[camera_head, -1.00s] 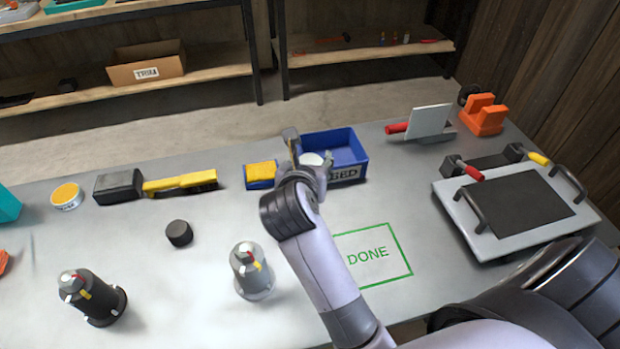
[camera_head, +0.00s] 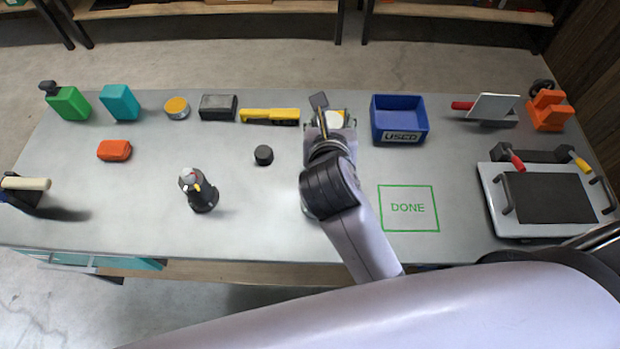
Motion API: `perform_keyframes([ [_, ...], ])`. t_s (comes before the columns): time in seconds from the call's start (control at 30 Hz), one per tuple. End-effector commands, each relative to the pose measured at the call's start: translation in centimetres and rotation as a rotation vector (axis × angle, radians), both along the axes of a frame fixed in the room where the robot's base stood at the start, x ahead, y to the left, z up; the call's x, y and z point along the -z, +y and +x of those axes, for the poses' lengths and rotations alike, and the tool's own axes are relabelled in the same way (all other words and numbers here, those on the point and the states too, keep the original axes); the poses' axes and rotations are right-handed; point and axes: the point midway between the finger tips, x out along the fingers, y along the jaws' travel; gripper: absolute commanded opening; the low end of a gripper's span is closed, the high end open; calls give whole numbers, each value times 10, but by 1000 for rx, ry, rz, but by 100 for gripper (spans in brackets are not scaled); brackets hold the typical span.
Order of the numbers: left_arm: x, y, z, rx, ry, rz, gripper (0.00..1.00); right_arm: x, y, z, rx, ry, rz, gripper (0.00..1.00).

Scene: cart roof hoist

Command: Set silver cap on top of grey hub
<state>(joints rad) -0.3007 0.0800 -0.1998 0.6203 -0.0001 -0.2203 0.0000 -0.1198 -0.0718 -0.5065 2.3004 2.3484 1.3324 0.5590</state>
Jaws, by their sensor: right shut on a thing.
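My right gripper (camera_head: 322,125) is over the back middle of the bench, left of the blue bin. It is shut on the silver cap (camera_head: 335,118), a pale round piece showing only partly beside the fingers. The grey hub is almost wholly hidden behind my right forearm, so its top cannot be seen. A dark hub (camera_head: 202,195) with red, white and yellow marks stands upright at the front left. A small black cap (camera_head: 264,155) lies on the bench between that hub and my right gripper. My left gripper is not in view.
The blue bin (camera_head: 399,138) marked USED stands right of the gripper. The green DONE square (camera_head: 409,208) is empty. A yellow tool (camera_head: 270,116), black block (camera_head: 218,107) and round tin (camera_head: 176,107) line the back. A framed plate (camera_head: 548,197) lies far right.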

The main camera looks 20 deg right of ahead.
Motion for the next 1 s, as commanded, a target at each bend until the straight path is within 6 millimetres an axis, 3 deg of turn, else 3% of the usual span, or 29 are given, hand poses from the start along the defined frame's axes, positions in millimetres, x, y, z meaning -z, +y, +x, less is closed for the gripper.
perform_keyframes([
  [0.03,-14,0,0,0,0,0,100,-12,4,-2,-14,2,0,23],
  [0.1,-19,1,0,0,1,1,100,-15,9,-5,-29,2,3,23],
  [0.27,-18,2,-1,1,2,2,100,-11,14,-7,-47,4,6,23],
  [1.0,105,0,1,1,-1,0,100,121,15,-7,-49,3,6,23],
])
